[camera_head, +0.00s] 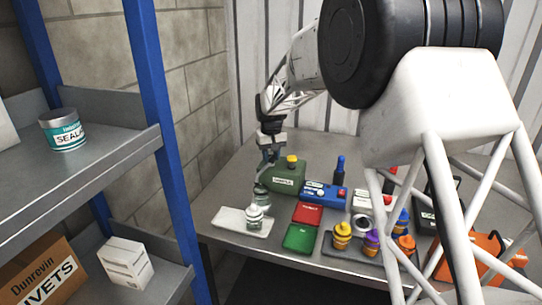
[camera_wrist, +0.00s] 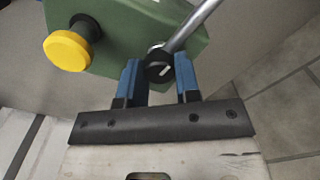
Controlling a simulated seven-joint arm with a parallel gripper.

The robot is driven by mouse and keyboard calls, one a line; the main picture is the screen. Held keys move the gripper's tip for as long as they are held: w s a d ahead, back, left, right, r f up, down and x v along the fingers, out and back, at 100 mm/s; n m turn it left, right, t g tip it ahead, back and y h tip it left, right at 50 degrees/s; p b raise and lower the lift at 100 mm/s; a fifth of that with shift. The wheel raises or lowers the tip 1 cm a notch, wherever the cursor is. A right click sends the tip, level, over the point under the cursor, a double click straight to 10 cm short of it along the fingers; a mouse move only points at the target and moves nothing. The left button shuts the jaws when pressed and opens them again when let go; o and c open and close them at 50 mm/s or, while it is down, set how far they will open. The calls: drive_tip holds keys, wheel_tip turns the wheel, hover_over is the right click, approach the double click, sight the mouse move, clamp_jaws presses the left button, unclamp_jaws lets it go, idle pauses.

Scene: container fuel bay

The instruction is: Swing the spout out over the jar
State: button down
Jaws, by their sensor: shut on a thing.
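My gripper (camera_head: 268,150) is above the left end of a green can (camera_head: 284,180) with a yellow cap. In the wrist view, its two blue fingers (camera_wrist: 160,80) are shut on a round black piece (camera_wrist: 158,66) beside the green can (camera_wrist: 125,25). A grey metal tube, seemingly the spout (camera_wrist: 192,28), runs from that piece to the upper right; its far end is out of frame. In the head view the gripper hides most of the spout. A small glass jar (camera_head: 255,216) stands on a white tray (camera_head: 229,219) at the table's front left, below and in front of the gripper.
Red (camera_head: 307,213) and green (camera_head: 299,238) blocks lie right of the tray. Behind them are a blue box (camera_head: 322,192) and a blue bottle (camera_head: 340,168). Several coloured-capped pots, including a yellow one (camera_head: 342,236), stand front right. A shelf's blue post (camera_head: 160,110) rises at left.

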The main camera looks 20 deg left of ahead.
drive_tip(key=shift+n, duration=0.9)
drive_tip(key=c, duration=0.8)
unclamp_jaws()
drive_tip(key=shift+r, duration=3.85)
